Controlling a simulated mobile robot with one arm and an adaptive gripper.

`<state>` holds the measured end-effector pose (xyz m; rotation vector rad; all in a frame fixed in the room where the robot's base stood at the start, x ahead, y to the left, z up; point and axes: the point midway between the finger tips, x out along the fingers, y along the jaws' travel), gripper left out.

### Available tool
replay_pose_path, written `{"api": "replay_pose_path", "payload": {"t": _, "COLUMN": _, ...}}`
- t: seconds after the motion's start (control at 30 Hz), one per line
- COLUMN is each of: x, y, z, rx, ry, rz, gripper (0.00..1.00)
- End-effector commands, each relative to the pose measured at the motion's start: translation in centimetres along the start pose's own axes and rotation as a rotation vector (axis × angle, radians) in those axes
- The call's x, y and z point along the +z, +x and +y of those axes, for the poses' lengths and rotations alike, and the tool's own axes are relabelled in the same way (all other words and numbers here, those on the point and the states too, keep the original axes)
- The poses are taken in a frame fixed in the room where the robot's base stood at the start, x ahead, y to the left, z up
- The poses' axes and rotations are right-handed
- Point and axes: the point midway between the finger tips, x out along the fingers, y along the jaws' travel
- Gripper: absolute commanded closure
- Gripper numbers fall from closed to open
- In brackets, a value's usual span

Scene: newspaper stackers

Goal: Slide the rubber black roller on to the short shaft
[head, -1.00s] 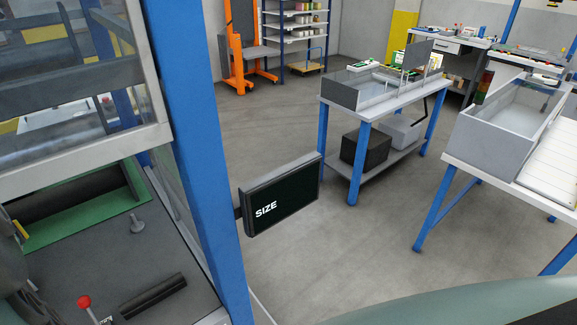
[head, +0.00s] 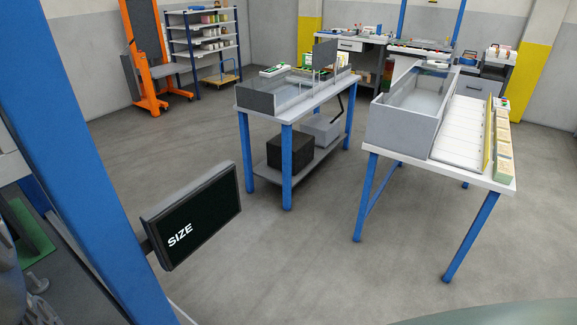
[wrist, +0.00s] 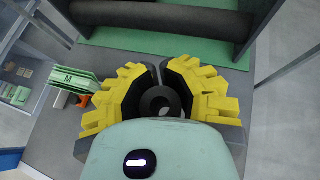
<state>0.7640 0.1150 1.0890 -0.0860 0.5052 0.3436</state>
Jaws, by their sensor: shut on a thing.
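In the wrist view my gripper (wrist: 160,84) has yellow padded fingers closed around the black rubber roller (wrist: 158,101). The roller shows end-on, as a dark ring with a hole in its middle. Its length is hidden by the fingers and the palm. I cannot make out the short shaft for certain in either view. My gripper is not in the head view.
A long dark cylinder (wrist: 165,17) lies across a green frame at the top of the wrist view. In the head view a blue post (head: 75,150) and a SIZE screen (head: 195,220) stand at left. Open floor (head: 300,255) lies before two tables.

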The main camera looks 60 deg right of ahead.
Motion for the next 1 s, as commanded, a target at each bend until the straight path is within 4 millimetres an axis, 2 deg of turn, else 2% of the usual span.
{"api": "replay_pose_path", "payload": {"t": 0.03, "x": -0.3, "y": 1.2, "z": -0.1, "rx": 0.013, "ry": -0.013, "rz": 0.003, "gripper": 1.00}}
{"api": "replay_pose_path", "payload": {"t": 0.23, "x": -0.9, "y": 4.8, "z": 0.2, "rx": 0.071, "ry": -0.044, "rz": 0.005, "gripper": 1.00}}
{"api": "replay_pose_path", "payload": {"t": 0.47, "x": -2.6, "y": 8.4, "z": -1.7, "rx": 0.092, "ry": -0.054, "rz": 0.009, "gripper": 1.00}}
{"api": "replay_pose_path", "payload": {"t": 0.7, "x": -4.8, "y": 11.1, "z": -6.1, "rx": 0.054, "ry": -0.032, "rz": 0.011, "gripper": 1.00}}
{"api": "replay_pose_path", "payload": {"t": 1.0, "x": -7.2, "y": 12.3, "z": -12.3, "rx": -0.037, "ry": 0.021, "rz": 0.013, "gripper": 1.00}}
